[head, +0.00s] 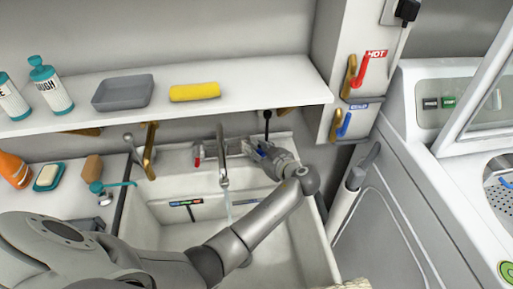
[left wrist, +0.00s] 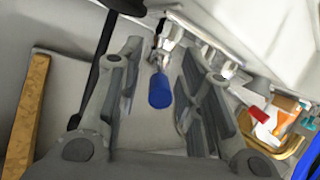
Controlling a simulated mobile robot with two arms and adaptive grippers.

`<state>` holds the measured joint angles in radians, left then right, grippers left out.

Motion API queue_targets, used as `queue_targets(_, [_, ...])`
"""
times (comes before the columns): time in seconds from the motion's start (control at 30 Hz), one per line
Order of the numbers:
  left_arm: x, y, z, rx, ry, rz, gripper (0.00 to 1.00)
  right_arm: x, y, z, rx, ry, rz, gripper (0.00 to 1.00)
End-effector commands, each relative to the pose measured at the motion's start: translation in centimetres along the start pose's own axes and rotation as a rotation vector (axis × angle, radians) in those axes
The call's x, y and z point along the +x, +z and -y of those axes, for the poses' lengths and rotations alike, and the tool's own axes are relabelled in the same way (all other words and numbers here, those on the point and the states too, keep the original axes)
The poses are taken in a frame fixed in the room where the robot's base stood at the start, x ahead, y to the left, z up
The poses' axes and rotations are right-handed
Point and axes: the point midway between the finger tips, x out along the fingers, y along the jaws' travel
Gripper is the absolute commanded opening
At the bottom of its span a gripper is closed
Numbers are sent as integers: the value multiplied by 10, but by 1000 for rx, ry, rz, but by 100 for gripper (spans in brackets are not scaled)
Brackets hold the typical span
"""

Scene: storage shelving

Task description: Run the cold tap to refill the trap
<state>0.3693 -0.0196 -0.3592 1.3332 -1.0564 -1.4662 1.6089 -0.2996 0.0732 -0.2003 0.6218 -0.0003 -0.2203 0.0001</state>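The sink tap's blue cold handle (head: 262,153) is at the right of the faucet. In the left wrist view the blue handle (left wrist: 160,91) lies between my left gripper's two fingers, with a gap on each side. My left gripper (head: 264,151) is open around it and partly hides it in the head view. The red hot handle (head: 197,160) is at the left. The spout (head: 222,165) hangs over the white sink (head: 307,235), and a faint pale stream (head: 229,206) shows below it. My forearm hides part of the basin. The trap is not visible. My right gripper is not in view.
On the right wall are a red hot lever (head: 364,68) and a blue lever (head: 344,124). A white machine (head: 400,205) stands right of the sink.

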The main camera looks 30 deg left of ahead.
Motion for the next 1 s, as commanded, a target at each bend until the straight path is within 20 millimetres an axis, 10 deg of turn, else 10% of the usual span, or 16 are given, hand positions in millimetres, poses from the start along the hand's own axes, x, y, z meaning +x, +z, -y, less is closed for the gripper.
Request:
queue_targets(0.17, [0, 0, 0, 0, 0, 0, 34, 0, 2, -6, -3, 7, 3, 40])
queue_targets(0.43, [0, 0, 0, 0, 0, 0, 0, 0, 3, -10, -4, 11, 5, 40])
queue_targets(1.0, [1, -4, 11, 40, 97, 21, 0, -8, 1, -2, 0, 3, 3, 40])
